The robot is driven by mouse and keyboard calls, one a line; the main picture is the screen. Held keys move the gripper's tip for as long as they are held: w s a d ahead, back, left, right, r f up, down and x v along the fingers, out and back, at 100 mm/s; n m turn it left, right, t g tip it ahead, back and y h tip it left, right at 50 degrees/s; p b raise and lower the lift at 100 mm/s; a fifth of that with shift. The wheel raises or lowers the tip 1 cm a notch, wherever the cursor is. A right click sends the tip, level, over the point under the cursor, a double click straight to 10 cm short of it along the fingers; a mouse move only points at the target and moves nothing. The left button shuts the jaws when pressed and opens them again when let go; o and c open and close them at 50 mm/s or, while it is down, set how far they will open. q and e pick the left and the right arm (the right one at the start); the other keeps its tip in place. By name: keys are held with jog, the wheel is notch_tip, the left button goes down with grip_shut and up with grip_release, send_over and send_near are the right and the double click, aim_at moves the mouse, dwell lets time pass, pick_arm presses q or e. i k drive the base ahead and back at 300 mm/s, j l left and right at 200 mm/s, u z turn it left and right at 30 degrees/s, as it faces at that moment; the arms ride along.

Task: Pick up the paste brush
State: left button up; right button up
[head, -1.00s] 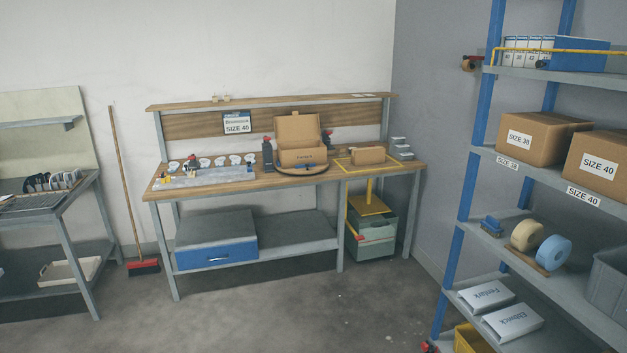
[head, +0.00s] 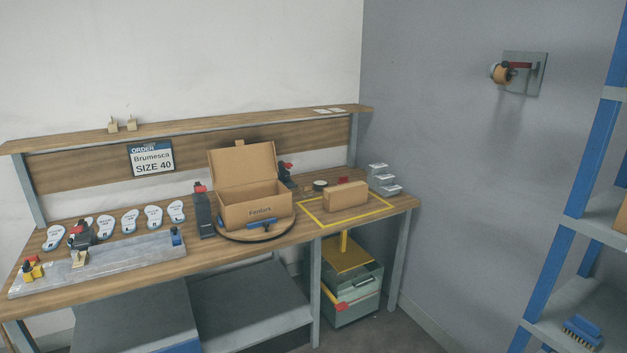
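I cannot tell for sure which thing is the paste brush. A blue-handled tool with dark ends (head: 262,223) lies on the round turntable (head: 244,236), in front of the open cardboard box (head: 256,213). A blue block brush with pale bristles (head: 582,332) sits on the rack shelf at the lower right. A tool with a dark, red-marked top and a pale lower part (head: 80,257) stands on the grey plate at the left of the bench. Neither of my grippers is in view.
The wooden bench (head: 190,268) carries several white insoles (head: 130,221), a grey plate (head: 140,257) and a brown box (head: 346,196) inside a yellow outline. A blue-posted rack (head: 590,160) stands at the right. A tape holder (head: 520,73) hangs on the wall. Floor shows between bench and rack.

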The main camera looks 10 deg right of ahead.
aim_at(307, 191)
jog(key=i+l+z, duration=0.25)
jog(key=i, duration=0.85)
jog(key=i+l+z, duration=0.15)
jog(key=i+z, duration=0.15)
jog(key=i, duration=0.85)
jog(key=i+j+z, duration=0.25)
jog(key=i, duration=0.9)
jog(key=l, duration=0.1)
